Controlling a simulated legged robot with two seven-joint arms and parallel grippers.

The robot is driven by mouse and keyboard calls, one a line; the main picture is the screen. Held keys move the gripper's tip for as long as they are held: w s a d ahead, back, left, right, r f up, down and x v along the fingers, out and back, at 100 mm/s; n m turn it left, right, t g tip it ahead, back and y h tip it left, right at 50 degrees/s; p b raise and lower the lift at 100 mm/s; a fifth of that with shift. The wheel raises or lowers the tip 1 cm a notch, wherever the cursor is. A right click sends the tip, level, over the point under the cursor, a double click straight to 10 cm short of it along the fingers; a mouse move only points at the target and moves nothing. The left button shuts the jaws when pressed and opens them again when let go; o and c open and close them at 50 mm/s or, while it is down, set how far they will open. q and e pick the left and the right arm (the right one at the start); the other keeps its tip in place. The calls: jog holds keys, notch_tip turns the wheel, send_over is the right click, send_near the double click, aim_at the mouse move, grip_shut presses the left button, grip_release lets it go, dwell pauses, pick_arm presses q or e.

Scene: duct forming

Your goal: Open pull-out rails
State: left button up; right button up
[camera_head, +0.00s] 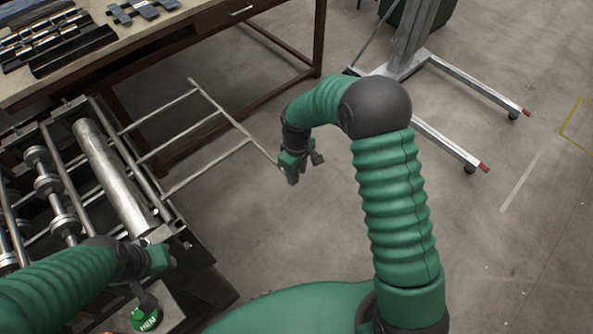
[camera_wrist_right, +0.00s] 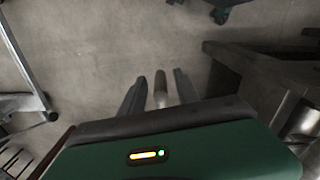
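The pull-out rails (camera_head: 200,89) form a thin metal ladder-like frame. They extend right from the roller machine (camera_head: 105,170) over the floor. My right gripper (camera_head: 303,168) is at the near right end of their outer bar. In the right wrist view, the two fingers of my right gripper (camera_wrist_right: 159,88) stand apart, with a short metal bar end (camera_wrist_right: 160,90) between them. A gap shows on each side of the bar. My left gripper (camera_head: 158,262) is low at the machine's near right corner. Its fingers are too unclear to judge.
A workbench (camera_head: 200,22) with metal parts stands at the back left. A wheeled metal stand (camera_head: 410,50) has legs spread on the floor at the back right. A green button labelled HEM (camera_head: 146,319) is below my left gripper. Floor on the right is mostly clear.

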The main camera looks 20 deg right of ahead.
grip_shut()
dwell(1.4)
